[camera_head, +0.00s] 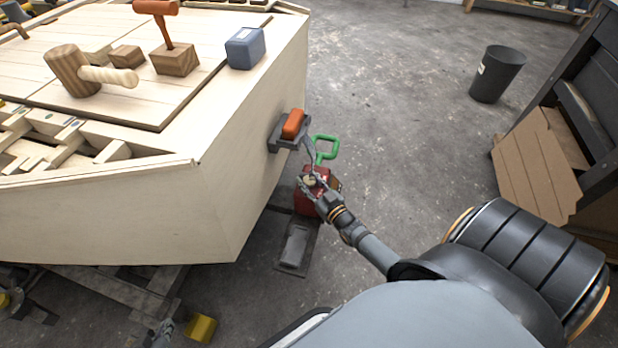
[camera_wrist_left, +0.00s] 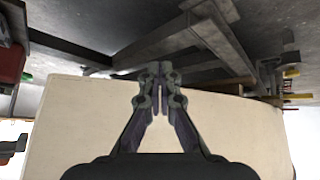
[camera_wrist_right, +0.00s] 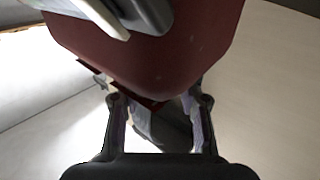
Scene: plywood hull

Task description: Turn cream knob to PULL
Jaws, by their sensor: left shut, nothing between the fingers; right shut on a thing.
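The cream knob (camera_head: 311,181) shows as a small pale spot on the red box (camera_head: 303,203), beside the plywood hull's corner. My right gripper (camera_head: 313,180) is shut on the knob, in front of the box. Its fingers partly cover the knob, and no PULL mark can be read. In the right wrist view the red box (camera_wrist_right: 160,50) fills the top and hides what lies between the fingertips (camera_wrist_right: 157,103). My left gripper (camera_head: 162,331) is low at the bottom edge. In the left wrist view its fingertips (camera_wrist_left: 160,78) meet, empty, in front of the pale hull.
The plywood hull (camera_head: 130,215) fills the left, with a mallet (camera_head: 66,72) and blocks on top. An orange-handled tool (camera_head: 292,124) sits on a side bracket, near a green handle (camera_head: 326,147). A black bin (camera_head: 497,75) stands far right. Open grey floor lies between.

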